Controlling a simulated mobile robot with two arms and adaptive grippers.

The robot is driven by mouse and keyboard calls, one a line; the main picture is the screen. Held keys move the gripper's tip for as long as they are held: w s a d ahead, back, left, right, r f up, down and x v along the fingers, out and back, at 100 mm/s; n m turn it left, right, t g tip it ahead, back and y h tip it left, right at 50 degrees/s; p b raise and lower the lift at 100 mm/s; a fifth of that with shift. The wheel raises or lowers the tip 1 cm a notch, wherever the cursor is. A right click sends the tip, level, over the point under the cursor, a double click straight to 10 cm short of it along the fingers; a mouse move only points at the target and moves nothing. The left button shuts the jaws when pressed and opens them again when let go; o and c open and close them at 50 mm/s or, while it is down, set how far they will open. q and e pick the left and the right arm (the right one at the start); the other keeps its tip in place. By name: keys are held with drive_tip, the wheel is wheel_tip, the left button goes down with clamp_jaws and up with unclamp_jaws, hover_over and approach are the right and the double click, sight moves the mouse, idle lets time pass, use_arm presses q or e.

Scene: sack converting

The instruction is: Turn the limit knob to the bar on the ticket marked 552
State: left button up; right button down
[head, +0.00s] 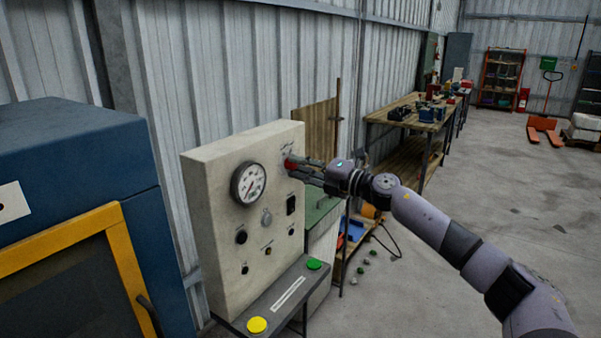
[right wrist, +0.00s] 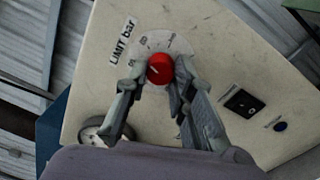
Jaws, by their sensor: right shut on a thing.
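The red limit knob (right wrist: 160,69) sits on the cream panel below the label "LIMIT bar" (right wrist: 122,41) in the right wrist view. A pale dial with marks surrounds it; its numbers are too blurred to read. In the head view the knob (head: 290,163) is at the panel's upper right. My right gripper (head: 298,168) reaches it from the right, and its fingers (right wrist: 157,78) are shut on the knob's two sides. No ticket marked 552 can be made out in either view. My left gripper is not in view.
The cream control panel (head: 215,180) carries a round gauge (head: 248,184), a black switch (head: 291,205) and small knobs. Below it a shelf holds a green button (head: 314,264) and a yellow button (head: 257,325). A blue cabinet (head: 70,150) stands left; a workbench (head: 398,105) stands behind.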

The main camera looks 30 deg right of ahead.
drive_tip(key=n+b, duration=0.1)
drive_tip(key=n, duration=0.3)
drive_tip(key=shift+f+b, duration=0.35)
drive_tip(key=shift+b, duration=0.05)
drive_tip(key=n+b, duration=0.2)
drive_tip(key=n, duration=0.1)
drive_tip(key=shift+n+g, duration=0.3)
drive_tip(key=shift+n, duration=0.1)
drive_tip(key=n+b, duration=0.2)
drive_tip(key=n, duration=0.2)
drive_tip(key=shift+a, duration=0.1)
drive_tip(key=shift+n+b, duration=0.85)
drive_tip(key=shift+n, duration=0.35)
drive_tip(key=c, duration=1.8)
unclamp_jaws()
drive_tip(key=o, duration=0.4)
drive_tip(key=shift+r, duration=0.2)
drive_tip(key=shift+o, duration=0.3)
drive_tip(key=shift+r, duration=0.1)
